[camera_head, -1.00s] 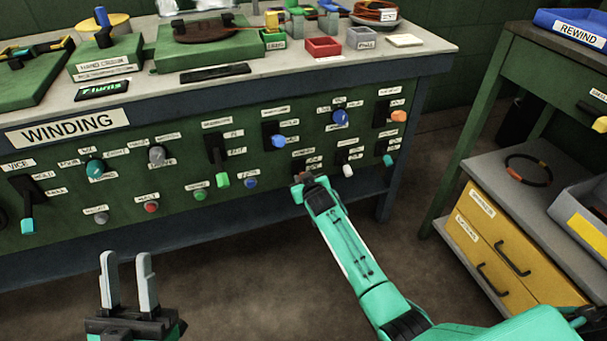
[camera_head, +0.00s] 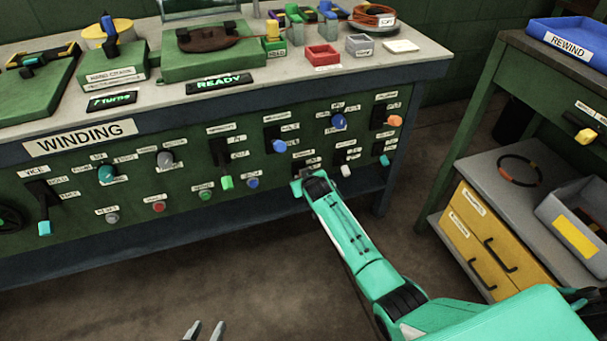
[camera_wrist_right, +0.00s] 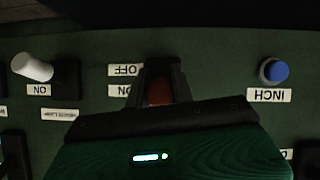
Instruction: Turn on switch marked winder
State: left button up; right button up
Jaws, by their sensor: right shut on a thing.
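My right gripper (camera_head: 303,183) is at the front panel (camera_head: 130,185) of the winding bench, low and right of centre. In the right wrist view the right gripper (camera_wrist_right: 160,82) has its dark fingers shut around a brown-orange switch handle (camera_wrist_right: 159,93). The handle lies beside the upside-down ON label (camera_wrist_right: 119,90), with the OFF label (camera_wrist_right: 125,70) above it in the picture. The switch's name label cannot be read. A READY display (camera_head: 219,83) on the bench top is lit green. My left gripper (camera_head: 204,331) shows only two parted fingertips at the bottom edge, away from the panel.
In the right wrist view, a white switch (camera_wrist_right: 32,67) and a blue INCH button (camera_wrist_right: 273,70) flank the gripper. A side table with yellow drawers (camera_head: 490,245) stands at the right.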

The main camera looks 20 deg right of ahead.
jog(key=g+p, duration=0.1)
jog(key=p, duration=0.1)
jog(key=shift+r+p, duration=0.35)
jog(key=shift+r, duration=0.05)
pick_arm(q)
jog(key=s+a+r+g+y, duration=0.1)
jog(key=s+a+g+y, duration=0.2)
jog(key=a, duration=0.5)
jog(key=shift+s+n+g+p, duration=0.3)
jog(key=shift+s+g+p, duration=0.25)
jog(key=shift+g, duration=0.65)
pick_arm(e)
jog(key=shift+w+g, duration=0.1)
jog(key=shift+g, duration=0.2)
jog(key=o, duration=1)
